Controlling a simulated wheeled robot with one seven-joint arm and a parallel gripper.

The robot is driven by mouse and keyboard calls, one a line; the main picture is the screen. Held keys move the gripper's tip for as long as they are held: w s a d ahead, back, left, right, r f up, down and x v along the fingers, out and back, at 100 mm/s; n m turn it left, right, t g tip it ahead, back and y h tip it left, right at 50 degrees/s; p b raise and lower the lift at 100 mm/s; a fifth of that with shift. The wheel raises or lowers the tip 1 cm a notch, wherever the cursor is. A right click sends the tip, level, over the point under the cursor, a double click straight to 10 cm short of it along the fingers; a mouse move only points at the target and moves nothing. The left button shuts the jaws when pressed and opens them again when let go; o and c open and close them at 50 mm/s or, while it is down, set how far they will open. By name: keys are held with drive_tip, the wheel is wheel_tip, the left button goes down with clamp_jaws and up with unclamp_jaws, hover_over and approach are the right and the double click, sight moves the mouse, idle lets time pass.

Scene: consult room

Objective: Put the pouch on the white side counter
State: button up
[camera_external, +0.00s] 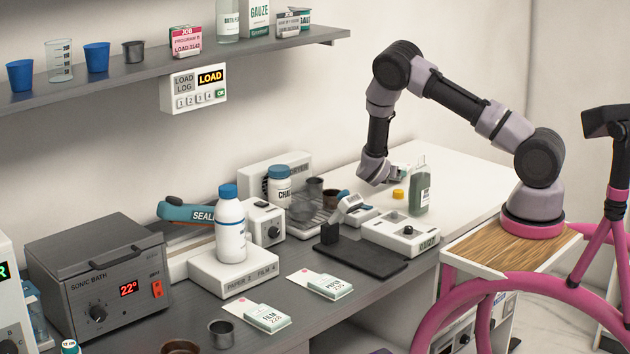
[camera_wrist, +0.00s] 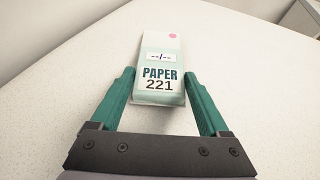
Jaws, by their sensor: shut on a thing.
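A pale green and white pouch (camera_wrist: 161,66) labelled "PAPER 221" lies between my two green fingers in the wrist view. In the external view my gripper (camera_external: 388,175) is low over the left part of the white side counter (camera_external: 462,172), pointing down. The pouch is mostly hidden there behind my wrist and a bottle.
A green bottle (camera_external: 420,187) and a yellow cap (camera_external: 398,194) stand close in front of my gripper. Other pouches lie on the grey bench, marked paper (camera_external: 330,286) and film (camera_external: 268,318). The counter's right part is clear.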

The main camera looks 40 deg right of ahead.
drive_tip(key=shift+f, duration=0.45)
drive_tip(key=shift+f, duration=0.15)
drive_tip(key=o, duration=1.2)
